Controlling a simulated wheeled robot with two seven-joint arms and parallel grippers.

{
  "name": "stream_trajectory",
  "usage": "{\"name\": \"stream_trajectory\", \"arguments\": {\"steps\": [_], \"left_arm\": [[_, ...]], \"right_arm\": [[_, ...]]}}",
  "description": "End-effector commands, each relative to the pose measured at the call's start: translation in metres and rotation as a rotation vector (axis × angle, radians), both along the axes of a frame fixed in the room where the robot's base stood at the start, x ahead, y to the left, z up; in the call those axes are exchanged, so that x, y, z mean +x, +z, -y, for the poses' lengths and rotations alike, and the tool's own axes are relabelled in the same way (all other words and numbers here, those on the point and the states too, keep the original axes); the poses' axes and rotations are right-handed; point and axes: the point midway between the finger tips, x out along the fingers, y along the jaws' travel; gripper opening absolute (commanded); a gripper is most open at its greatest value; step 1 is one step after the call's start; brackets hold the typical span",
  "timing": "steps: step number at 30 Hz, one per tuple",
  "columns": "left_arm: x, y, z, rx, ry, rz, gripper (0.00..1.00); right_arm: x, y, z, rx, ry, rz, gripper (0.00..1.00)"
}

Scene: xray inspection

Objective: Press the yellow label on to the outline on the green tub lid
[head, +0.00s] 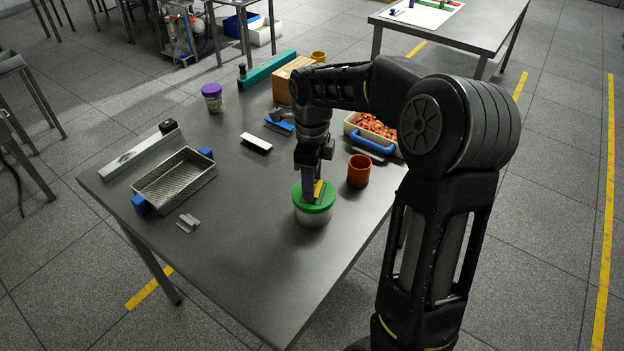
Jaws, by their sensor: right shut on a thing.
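The tub with the green lid (323,207) stands upright near the right edge of the grey table. My right gripper (313,197) points down over the lid and is shut on the yellow label (319,188). The label is tilted, close to or touching the lid's top; I cannot tell which. The outline on the lid is hidden by the gripper and label. My left gripper is not in view.
An orange cup (359,171) stands just right of the tub. A tray of reddish pieces (352,122) with a blue handle is behind it. A metal basket (174,180), small metal parts (187,223) and a purple-lidded jar (212,91) are at the left. The table's front is clear.

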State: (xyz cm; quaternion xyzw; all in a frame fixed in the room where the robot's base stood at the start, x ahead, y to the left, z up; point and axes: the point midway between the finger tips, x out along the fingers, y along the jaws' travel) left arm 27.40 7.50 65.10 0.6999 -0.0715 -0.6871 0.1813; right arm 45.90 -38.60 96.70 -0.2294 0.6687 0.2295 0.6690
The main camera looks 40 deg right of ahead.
Motion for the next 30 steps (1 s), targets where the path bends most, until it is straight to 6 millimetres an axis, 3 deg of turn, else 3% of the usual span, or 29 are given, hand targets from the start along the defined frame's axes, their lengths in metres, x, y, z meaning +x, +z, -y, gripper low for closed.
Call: {"name": "stream_trajectory", "arguments": {"steps": [30], "left_arm": [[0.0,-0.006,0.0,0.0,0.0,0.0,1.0]], "right_arm": [[0.0,-0.009,0.0,0.0,0.0,0.0,0.2]]}}
